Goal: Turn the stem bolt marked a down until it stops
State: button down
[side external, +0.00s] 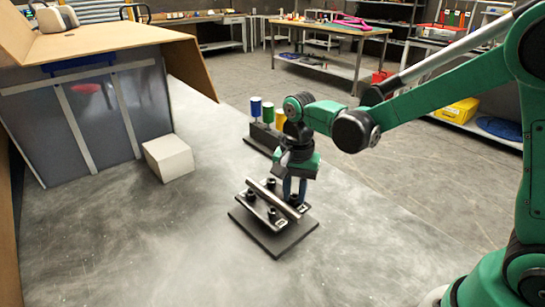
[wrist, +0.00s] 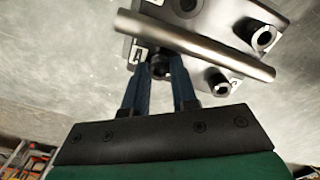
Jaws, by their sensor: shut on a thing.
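My gripper (side external: 294,198) points down at the right block. In the wrist view its blue fingers (wrist: 161,72) are closed around one dark stem bolt (wrist: 163,66), beside the bar (wrist: 200,45). A small white label (wrist: 136,54) sits near that bolt; I cannot read its letter. The fingers hide part of the bolt.
A dark rack (side external: 263,137) with blue, green and yellow cylinders stands behind my gripper. A white block (side external: 169,158) and a spray booth (side external: 90,115) with a grey panel are at the left. The table in front of the plate is clear.

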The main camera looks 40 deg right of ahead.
aim_at(294, 200)
dwell(0.4)
jog(key=c, duration=0.7)
grip_release()
jog(key=shift+r, duration=0.1)
jog(key=shift+r, duration=2.7)
jog(key=shift+s+d+r+n+t, duration=0.15)
jog(key=shift+s+r+n+t, duration=0.15)
jog(key=shift+s+r+n, duration=0.15)
jog(key=s+d+r+n+t, duration=0.1)
jog(key=s+d+n+t, duration=0.1)
jog(key=s+n+t, duration=0.4)
jog(key=n, duration=0.4)
jog(key=shift+s+t, duration=0.2)
jog(key=shift+t, duration=0.1)
